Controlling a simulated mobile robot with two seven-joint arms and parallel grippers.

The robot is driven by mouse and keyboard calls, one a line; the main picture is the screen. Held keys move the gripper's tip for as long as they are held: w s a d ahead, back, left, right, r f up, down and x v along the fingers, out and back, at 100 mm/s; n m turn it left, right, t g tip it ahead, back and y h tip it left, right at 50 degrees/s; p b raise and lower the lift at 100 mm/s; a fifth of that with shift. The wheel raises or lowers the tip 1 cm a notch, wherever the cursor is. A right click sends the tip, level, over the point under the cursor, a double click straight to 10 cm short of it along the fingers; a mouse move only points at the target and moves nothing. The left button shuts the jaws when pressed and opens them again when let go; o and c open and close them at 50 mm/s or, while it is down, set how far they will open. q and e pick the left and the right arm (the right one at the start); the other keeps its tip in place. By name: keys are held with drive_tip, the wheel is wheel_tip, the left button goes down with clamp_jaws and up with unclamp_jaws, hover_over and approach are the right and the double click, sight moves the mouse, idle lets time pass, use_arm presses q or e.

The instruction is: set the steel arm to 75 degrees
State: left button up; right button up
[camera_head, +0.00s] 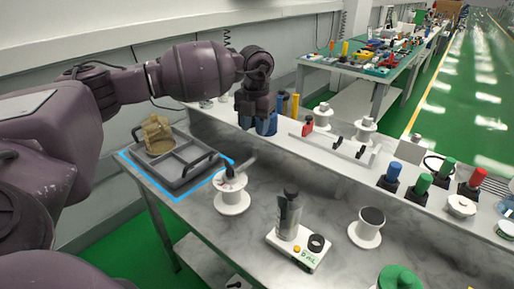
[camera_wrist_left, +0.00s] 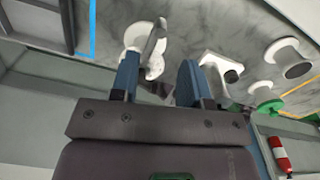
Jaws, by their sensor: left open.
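The steel arm (camera_head: 247,163) is a short grey lever on top of a white round pedestal (camera_head: 232,202) near the left part of the grey bench. It points up and to the right in the head view, beside a small dark part. The wrist view shows the steel arm (camera_wrist_left: 155,38) and the white base just beyond the fingers. My left gripper (camera_head: 264,125) has blue fingers and hangs above and behind the steel arm, apart from it in the head view. In the left wrist view the gripper (camera_wrist_left: 157,78) is open with nothing held between its fingers. My right gripper is not visible.
A grey tray (camera_head: 187,182) with a tan object (camera_head: 157,134) stands left, inside a blue outline. A grey bottle device (camera_head: 289,215) and a white spool-like stand (camera_head: 367,230) stand to the right. A raised shelf with spools and coloured knobs runs behind.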

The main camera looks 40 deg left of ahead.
sight(255, 146)
use_arm(q)
wheel_tip(255, 146, down, 7)
drive_tip(key=shift+r, duration=0.1)
drive_tip(key=shift+w+f+b, duration=0.1)
drive_tip(key=shift+f+b, duration=0.2)
drive_tip(key=shift+f, duration=0.3)
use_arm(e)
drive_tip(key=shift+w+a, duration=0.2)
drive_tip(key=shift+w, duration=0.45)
